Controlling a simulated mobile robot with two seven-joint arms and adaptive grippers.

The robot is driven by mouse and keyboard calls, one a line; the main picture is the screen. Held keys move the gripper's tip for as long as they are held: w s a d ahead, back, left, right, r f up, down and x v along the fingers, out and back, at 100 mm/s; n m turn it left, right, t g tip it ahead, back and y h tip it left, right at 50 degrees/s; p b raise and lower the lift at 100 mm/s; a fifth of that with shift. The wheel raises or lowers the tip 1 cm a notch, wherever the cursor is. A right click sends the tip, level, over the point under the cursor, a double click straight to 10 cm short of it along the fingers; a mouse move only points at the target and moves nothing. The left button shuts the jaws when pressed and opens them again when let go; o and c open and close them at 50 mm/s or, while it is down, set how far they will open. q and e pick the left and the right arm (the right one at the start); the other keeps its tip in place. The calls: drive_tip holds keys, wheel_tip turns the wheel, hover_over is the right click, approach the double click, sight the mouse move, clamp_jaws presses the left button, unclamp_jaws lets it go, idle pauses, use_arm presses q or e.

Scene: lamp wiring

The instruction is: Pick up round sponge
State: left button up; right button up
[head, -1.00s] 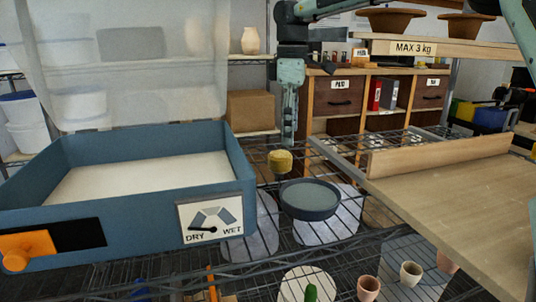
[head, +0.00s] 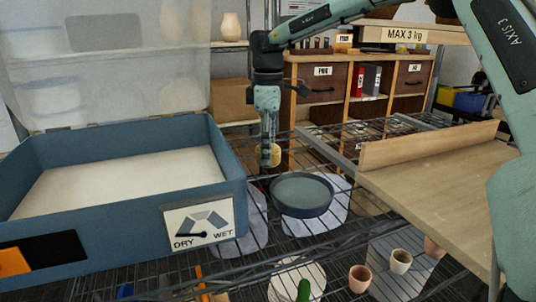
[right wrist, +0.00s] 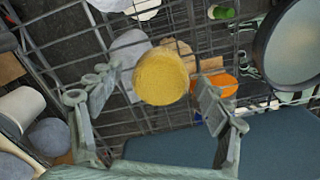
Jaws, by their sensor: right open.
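The round yellow sponge (head: 273,156) is beside the blue bin's right wall in the head view, partly covered by my right gripper (head: 267,150). In the right wrist view the sponge (right wrist: 162,77) lies between the two spread fingers of my right gripper (right wrist: 157,84). There is a visible space between the sponge and each finger. The right gripper is open, pointing down. What the sponge rests on is hard to tell; wire rack bars show around it. My left gripper is not in view.
A blue bin (head: 120,207) with a pale bed and a DRY/WET dial stands at left. A dark round dish (head: 301,194) sits on the wire rack close to the right of the sponge. A wooden board (head: 450,190) is at right. Small pots (head: 360,278) and a cactus stand lower down.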

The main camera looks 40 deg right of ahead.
drive_tip(key=c, duration=1)
drive_tip(key=shift+r, duration=0.15)
drive_tip(key=shift+c, duration=0.2)
